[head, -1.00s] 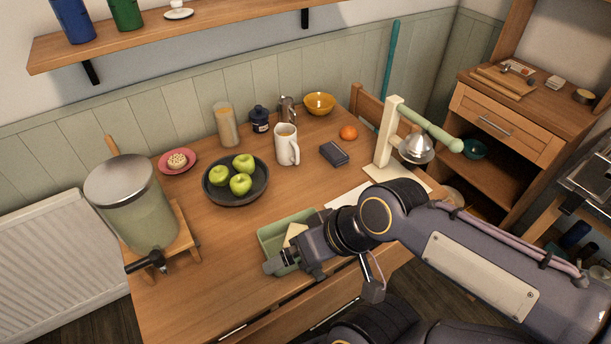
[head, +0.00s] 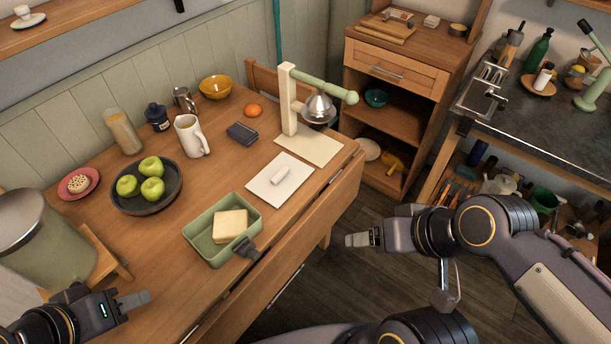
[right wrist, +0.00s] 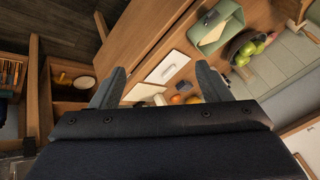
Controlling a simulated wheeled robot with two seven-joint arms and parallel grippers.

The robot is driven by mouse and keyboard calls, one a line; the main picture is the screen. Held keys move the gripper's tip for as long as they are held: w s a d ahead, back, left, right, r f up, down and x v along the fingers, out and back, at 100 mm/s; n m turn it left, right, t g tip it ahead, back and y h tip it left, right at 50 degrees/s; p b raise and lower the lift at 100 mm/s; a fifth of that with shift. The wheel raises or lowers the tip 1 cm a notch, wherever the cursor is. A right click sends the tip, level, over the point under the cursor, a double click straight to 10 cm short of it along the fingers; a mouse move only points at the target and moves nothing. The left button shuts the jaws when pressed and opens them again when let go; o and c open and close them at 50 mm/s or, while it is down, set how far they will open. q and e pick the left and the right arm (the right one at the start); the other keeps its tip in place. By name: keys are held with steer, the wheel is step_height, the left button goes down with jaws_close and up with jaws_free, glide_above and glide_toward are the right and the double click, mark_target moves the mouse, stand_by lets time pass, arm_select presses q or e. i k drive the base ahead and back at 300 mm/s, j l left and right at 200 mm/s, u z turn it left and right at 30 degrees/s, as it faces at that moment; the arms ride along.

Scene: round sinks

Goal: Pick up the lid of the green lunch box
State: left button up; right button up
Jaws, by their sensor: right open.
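The green lunch box (head: 196,240) stands open near the table's front edge, with a pale yellow-white block (head: 230,225) inside and a dark latch on its front side. A flat white lid-like piece (head: 297,187) with a raised grip lies flat to its right, apart from it. It also shows in the right wrist view (right wrist: 166,69). My right gripper (head: 362,239) is open and empty, off the table's front edge, right of the lunch box. Its spread fingers show in the right wrist view (right wrist: 160,85). My left gripper (head: 133,299) is at lower left, seen side-on; its opening is unclear.
A cream and green press (head: 288,100) stands behind the white piece. A dark bowl of green apples (head: 147,205), a white mug (head: 190,136) and a dark small box (head: 242,133) stand farther back. A green dispenser (head: 45,245) is at left. Open floor lies right of the table.

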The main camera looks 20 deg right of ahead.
mark_target(277, 181)
steer(key=z, duration=0.3)
steer(key=i+l+u, duration=0.2)
steer(key=u, duration=0.15)
steer(key=i+l+u, duration=0.15)
steer(key=l+u, duration=0.2)
steer(key=i+l+u, duration=0.1)
steer(key=l+u, duration=0.65)
